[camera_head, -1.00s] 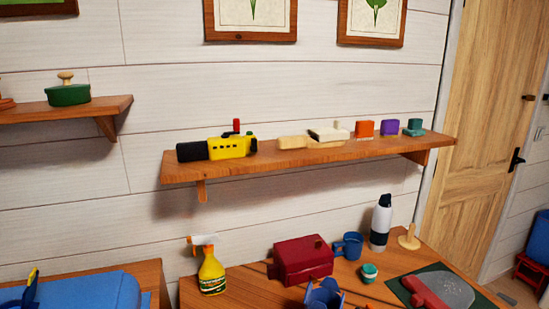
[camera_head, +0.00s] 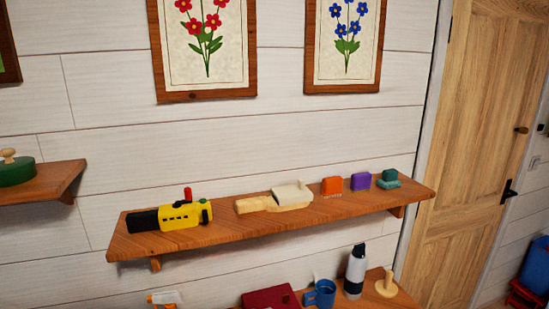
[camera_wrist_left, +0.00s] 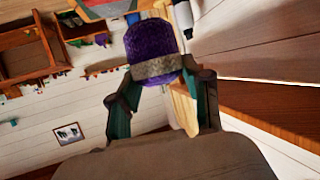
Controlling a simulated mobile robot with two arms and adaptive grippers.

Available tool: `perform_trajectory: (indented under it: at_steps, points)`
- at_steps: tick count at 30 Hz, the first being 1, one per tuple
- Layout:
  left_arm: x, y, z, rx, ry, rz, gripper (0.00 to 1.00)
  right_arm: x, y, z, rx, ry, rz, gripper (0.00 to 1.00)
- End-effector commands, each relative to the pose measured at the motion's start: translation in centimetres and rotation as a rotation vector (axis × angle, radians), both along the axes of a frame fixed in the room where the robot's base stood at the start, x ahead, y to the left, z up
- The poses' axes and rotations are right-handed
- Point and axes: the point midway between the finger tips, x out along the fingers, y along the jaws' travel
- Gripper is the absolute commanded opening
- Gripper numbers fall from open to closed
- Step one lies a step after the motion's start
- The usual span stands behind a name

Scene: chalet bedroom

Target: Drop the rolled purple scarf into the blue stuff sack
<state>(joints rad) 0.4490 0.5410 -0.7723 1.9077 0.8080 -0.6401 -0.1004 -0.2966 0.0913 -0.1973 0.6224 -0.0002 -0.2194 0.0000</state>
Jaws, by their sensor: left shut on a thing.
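The rolled purple scarf (camera_wrist_left: 151,40) shows in the left wrist view as a purple roll with a tan-grey band. My left gripper (camera_wrist_left: 160,78) is shut on it, with one finger on each side of the banded end. Neither gripper shows in the head view. A blue object (camera_head: 537,262) stands on a red stool at the right edge of the head view; I cannot tell whether it is the blue stuff sack.
A wall shelf (camera_head: 300,216) holds a yellow-black torch-like tool (camera_head: 180,216), a wooden brush-like item (camera_head: 275,198) and small coloured brushes. Below are a blue mug (camera_head: 322,293), a white-black bottle (camera_head: 355,273) and a spray bottle top (camera_head: 163,299). A wooden door (camera_head: 490,130) is at right.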

Motion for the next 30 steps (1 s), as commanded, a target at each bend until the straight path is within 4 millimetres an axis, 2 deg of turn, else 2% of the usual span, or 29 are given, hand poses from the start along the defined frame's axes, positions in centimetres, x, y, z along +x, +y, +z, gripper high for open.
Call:
perform_trajectory:
  at_steps: [8, 16, 27, 28, 30]
  points:
    - [0.0, 0.0, -2.6, 0.000, 0.002, -0.001, 0.17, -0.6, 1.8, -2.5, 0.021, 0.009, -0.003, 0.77]
    - [0.0, 0.0, -5.7, 0.000, 0.002, 0.001, 0.17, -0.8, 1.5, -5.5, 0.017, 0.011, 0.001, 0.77]
    - [0.0, 0.0, -6.0, -0.001, 0.001, 0.001, 0.17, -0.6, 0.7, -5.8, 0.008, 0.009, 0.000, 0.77]
    - [0.0, 0.0, -6.0, 0.000, 0.002, 0.001, 0.52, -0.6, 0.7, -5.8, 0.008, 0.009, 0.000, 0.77]
    - [0.0, 0.0, -6.0, 0.000, 0.002, 0.001, 0.64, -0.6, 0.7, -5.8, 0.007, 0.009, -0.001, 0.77]
